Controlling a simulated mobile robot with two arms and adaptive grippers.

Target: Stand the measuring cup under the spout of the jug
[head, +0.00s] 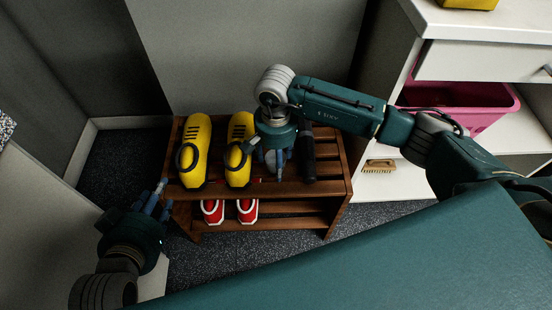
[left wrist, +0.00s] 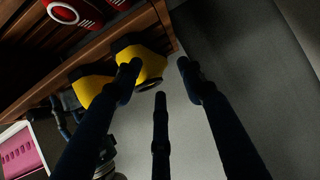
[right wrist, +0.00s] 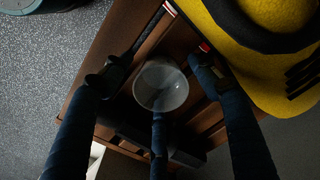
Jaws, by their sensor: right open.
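The measuring cup (right wrist: 161,86) is a clear, round-rimmed vessel on the brown slatted rack (right wrist: 90,75) in the right wrist view. My right gripper (head: 271,163) is over the rack's top, between a yellow shoe (head: 240,150) and a black cylinder (head: 307,155). Its fingers (right wrist: 150,85) are open, spread on either side of the cup; whether they touch it I cannot tell. My left gripper (head: 155,195) is open and empty at the rack's left end, and its fingers are apart in the left wrist view (left wrist: 160,72). I cannot identify a jug or spout.
Another yellow shoe (head: 194,150) stands on the rack's top at left. Red-and-white shoes (head: 230,210) are on the lower shelf. At right are a white drawer unit (head: 480,60), a pink bin (head: 480,100) and a brush (head: 379,166). A wall (head: 250,50) stands behind.

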